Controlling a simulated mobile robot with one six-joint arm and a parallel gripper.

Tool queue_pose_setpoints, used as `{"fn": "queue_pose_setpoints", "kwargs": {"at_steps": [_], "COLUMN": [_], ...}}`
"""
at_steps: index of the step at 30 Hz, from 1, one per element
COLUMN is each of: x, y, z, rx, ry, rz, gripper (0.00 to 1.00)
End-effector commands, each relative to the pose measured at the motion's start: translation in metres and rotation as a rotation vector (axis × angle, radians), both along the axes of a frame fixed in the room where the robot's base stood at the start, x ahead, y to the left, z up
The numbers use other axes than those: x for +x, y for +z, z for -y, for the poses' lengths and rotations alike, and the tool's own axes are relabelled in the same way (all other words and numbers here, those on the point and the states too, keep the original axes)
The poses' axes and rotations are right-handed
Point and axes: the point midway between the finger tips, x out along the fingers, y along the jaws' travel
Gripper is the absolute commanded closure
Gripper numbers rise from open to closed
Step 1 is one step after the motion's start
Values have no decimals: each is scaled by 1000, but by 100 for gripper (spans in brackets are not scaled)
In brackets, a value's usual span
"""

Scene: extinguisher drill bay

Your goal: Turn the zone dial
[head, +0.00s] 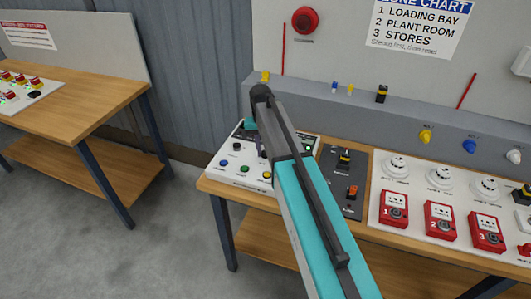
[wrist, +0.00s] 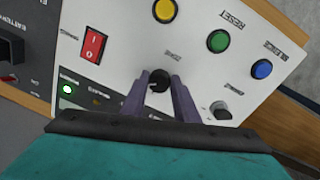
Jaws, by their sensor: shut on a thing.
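A round black dial (wrist: 158,80) sits on the white control panel (wrist: 122,38), and its small label is too blurred to read. In the wrist view my gripper (wrist: 159,84) has its two grey fingers on either side of the dial, shut on it. Another knob, grey with a pale top (wrist: 220,110), stands to the right of the fingers. In the head view the panel (head: 226,174) lies at the left end of the bench; my arm covers its middle and hides the dial and the fingertips.
Near the dial are a red rocker switch (wrist: 93,45), yellow (wrist: 165,10), green (wrist: 218,41) and blue (wrist: 262,69) buttons, and a lit green lamp (wrist: 67,89). Red call points (head: 394,209) stand to the right. A zone chart (head: 418,25) hangs above; another bench (head: 80,100) is left.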

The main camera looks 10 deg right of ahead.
Motion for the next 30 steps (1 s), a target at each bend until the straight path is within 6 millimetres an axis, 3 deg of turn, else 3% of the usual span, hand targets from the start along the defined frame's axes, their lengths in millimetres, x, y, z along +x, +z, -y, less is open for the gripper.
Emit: {"fn": "queue_pose_setpoints", "kwargs": {"at_steps": [12, 28, 29, 30], "x": [-2, -2, -2, -2], "y": [-1, 0, 0, 0], "z": [2, 2, 2, 2], "rx": [-3, -1, -1, -1], "ry": [233, 268, 268, 268], "rz": [-4, -3, -3, -3], "gripper": [95, 95, 71, 64]}}
